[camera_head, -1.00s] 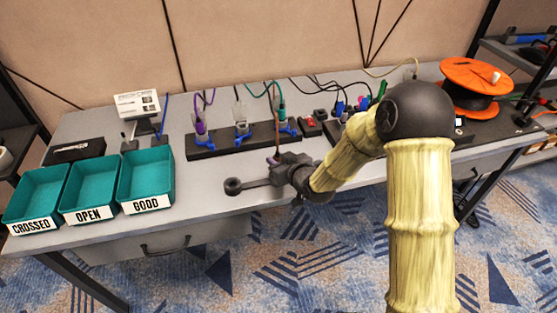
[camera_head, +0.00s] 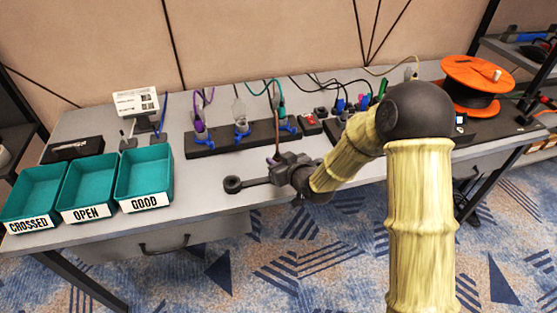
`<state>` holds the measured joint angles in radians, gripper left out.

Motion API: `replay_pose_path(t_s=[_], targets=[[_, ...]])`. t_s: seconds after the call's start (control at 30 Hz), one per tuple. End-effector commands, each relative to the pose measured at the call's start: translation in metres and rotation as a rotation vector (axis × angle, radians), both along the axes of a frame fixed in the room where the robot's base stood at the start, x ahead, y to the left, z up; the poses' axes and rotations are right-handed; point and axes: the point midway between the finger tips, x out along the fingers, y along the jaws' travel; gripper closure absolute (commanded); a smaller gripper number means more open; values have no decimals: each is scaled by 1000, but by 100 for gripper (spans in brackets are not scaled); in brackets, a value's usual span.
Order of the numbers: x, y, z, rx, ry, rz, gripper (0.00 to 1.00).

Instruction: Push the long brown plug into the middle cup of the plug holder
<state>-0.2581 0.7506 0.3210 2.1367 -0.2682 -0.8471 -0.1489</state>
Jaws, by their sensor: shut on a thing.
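The plug holder (camera_head: 215,150) is a long black bar on the table with blue cups along it. A purple plug (camera_head: 200,125) stands at its left cup, a pale grey one at the middle cup (camera_head: 242,131), and a teal one (camera_head: 281,108) by the right cup. My gripper (camera_head: 275,163) is low over the table, in front of the right part of the holder and apart from the middle cup. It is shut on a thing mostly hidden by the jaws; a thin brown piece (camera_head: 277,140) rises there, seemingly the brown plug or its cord.
A dark bar with a ring end (camera_head: 233,185) lies left of my gripper; I cannot tell if they touch. Teal bins (camera_head: 145,180) stand at the left. A red-and-black box (camera_head: 310,125) and an orange reel (camera_head: 478,75) are to the right. Cords hang behind the holder.

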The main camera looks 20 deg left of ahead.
Motion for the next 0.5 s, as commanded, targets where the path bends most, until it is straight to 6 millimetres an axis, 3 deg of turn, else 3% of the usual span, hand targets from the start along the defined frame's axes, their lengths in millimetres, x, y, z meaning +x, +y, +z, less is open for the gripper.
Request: replay_pose_path(t_s=[0.5], targets=[[0, 0, -12, 0, -1, -1, 98]])
